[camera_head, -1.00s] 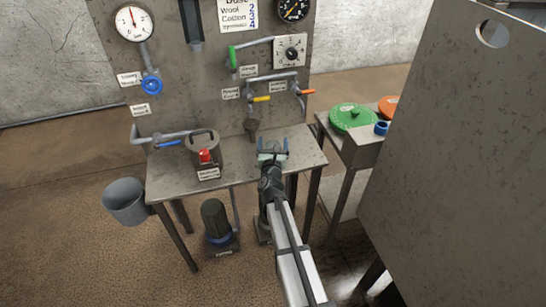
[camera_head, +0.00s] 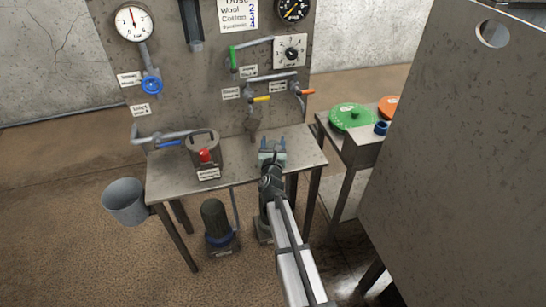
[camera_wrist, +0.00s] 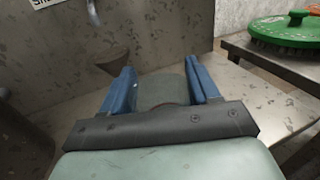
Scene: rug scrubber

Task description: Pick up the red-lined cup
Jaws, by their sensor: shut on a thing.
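My gripper (camera_head: 272,148) is over the right part of the metal bench. In the wrist view its two blue fingers (camera_wrist: 162,88) are shut on a grey-green cup (camera_wrist: 162,92), one finger on each side. A faint reddish line shows near the cup's lower visible edge, just above the gripper's dark body. The rest of the cup is hidden by the gripper. I cannot tell whether the cup touches the bench. In the head view the cup is too small and covered to make out clearly.
A dark funnel (camera_head: 253,124) is on the panel just behind the gripper. A grey pot with a red part (camera_head: 205,155) stands left on the bench (camera_head: 235,172). A side table at right holds a green round brush (camera_head: 351,117). A large metal sheet (camera_head: 455,170) fills the right.

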